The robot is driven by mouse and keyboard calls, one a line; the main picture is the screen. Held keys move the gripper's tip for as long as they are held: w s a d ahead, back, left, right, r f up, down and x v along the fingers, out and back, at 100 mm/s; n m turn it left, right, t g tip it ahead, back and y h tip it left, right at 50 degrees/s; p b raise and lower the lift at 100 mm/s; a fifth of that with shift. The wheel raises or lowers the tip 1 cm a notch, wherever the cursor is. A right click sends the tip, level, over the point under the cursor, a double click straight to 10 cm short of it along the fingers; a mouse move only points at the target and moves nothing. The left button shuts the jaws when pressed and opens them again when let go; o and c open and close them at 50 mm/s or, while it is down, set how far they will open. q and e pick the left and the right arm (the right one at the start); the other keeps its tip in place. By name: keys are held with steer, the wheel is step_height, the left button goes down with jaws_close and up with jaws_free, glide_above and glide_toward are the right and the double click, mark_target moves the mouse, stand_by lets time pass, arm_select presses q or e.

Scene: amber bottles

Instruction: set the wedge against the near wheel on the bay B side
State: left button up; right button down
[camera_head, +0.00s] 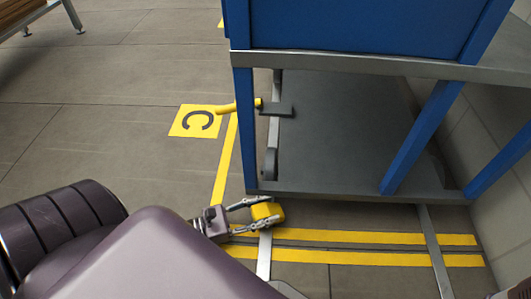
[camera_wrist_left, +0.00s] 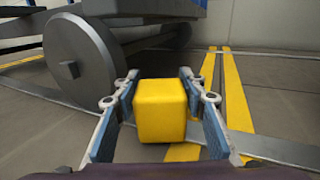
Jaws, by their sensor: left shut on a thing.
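My left gripper (camera_head: 256,215) is shut on the yellow wedge (camera_head: 267,211), low over the floor just outside the near left corner of the blue cart (camera_head: 350,25). In the left wrist view the wedge (camera_wrist_left: 160,108) shows as a yellow block between the two fingers of the gripper (camera_wrist_left: 158,100). A large grey wheel (camera_wrist_left: 72,62) with a hub stands to the left of the wedge there. The wedge appears apart from the wheel; the exact gap is hard to judge. No bay B mark shows.
A yellow floor plate with a C (camera_head: 195,121) lies left of the cart. A yellow lever (camera_head: 238,106) sticks out from the cart's left side. Yellow floor lines (camera_head: 330,256) and metal floor strips run near the cart. A wall stands at the right.

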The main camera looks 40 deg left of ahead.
arm_select(q)
steer(key=shift+f+b, duration=0.5)
steer(key=shift+f, duration=0.05)
steer(key=o, duration=1.5)
steer(key=shift+s, duration=0.1)
steer(key=v, duration=1.2)
